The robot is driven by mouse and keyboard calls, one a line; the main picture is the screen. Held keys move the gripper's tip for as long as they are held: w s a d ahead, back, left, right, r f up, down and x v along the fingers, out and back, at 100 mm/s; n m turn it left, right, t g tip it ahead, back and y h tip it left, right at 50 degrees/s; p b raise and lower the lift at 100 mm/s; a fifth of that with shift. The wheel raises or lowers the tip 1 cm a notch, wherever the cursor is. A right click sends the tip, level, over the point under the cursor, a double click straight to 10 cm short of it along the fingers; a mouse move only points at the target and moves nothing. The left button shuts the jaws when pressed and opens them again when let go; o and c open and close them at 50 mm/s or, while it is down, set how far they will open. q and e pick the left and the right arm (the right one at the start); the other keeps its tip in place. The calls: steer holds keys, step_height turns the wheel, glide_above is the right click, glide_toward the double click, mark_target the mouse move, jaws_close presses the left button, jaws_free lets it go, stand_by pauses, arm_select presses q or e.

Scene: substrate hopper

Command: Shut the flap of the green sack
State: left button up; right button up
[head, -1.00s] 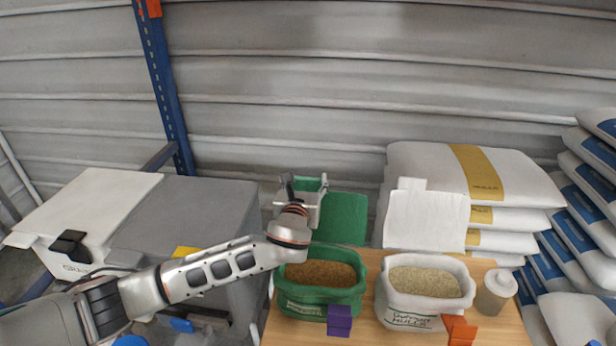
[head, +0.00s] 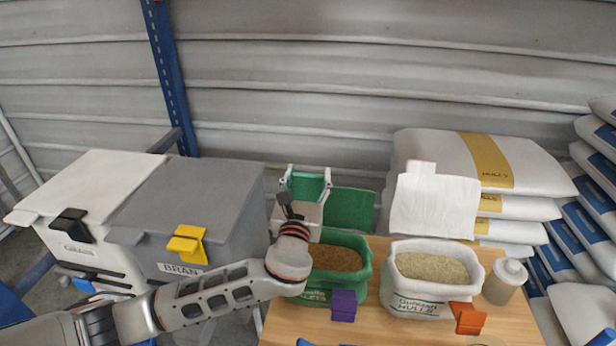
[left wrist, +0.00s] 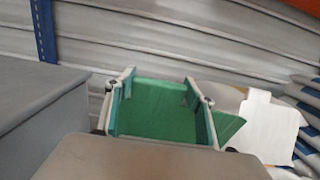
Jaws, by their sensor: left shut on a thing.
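The green sack (head: 352,285) stands on the wooden table with its top open and brown grain showing. Its green flap (head: 352,210) stands up behind the opening. My left gripper (head: 308,176) is at the left part of the flap, behind the sack, shut on it with the fingers well apart. In the left wrist view the flap (left wrist: 165,112) fills the space between the two fingers (left wrist: 162,84), and a green corner sticks out past the right finger. My right gripper is not in view.
A white open sack (head: 408,300) with pale hulls, a white flap (head: 435,205) and an orange clip (head: 468,318) stands to the right, beside a bottle (head: 503,283). Lidded bins (head: 190,205) are at left. Stacked bags (head: 525,165) are behind right.

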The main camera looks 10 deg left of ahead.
arm_select(q)
steer(key=o, duration=1.6)
steer(key=shift+f, duration=0.15)
steer(key=shift+o, duration=0.2)
steer(key=s+f, duration=0.1)
steer(key=s, duration=1.1)
steer(key=shift+f, duration=0.1)
